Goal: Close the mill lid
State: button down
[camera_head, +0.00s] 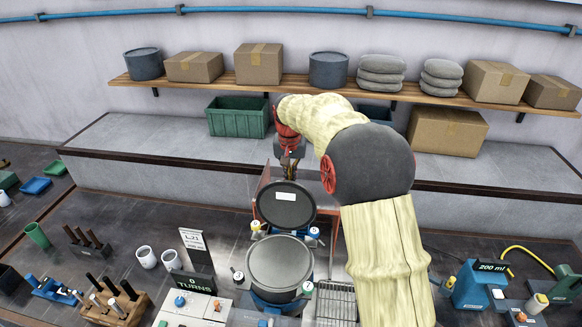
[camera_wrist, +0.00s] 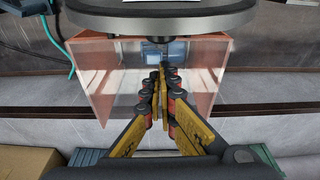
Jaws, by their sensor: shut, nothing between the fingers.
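The mill drum (camera_head: 279,262) stands at the front middle of the bench with its round grey top facing up. The mill lid (camera_head: 286,212) is a dark disc with a white label, raised and tilted up behind the drum. In the wrist view the lid (camera_wrist: 100,18) spans the top edge. My gripper (camera_head: 290,174) is behind the lid's upper edge in the head view. In the wrist view my gripper (camera_wrist: 162,72) has its yellow-padded fingers together and empty, pointing toward the lid. I cannot tell whether the fingertips touch it.
A clear guard with orange edges (camera_wrist: 92,72) stands around the fingers, behind the mill. A wire rack (camera_head: 336,304) is right of the drum. White cups (camera_head: 146,257) and a TURNS display (camera_head: 193,283) are left. A green crate (camera_head: 237,118) sits on the ledge behind.

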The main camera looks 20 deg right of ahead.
aim_at(287, 204)
jog(key=shift+s+a+r, duration=0.15)
jog(key=shift+s+a, duration=0.2)
jog(key=shift+s, duration=0.2)
jog(key=shift+s+a+r, duration=0.1)
jog(key=shift+s+a, duration=0.25)
jog(key=shift+s, duration=0.2)
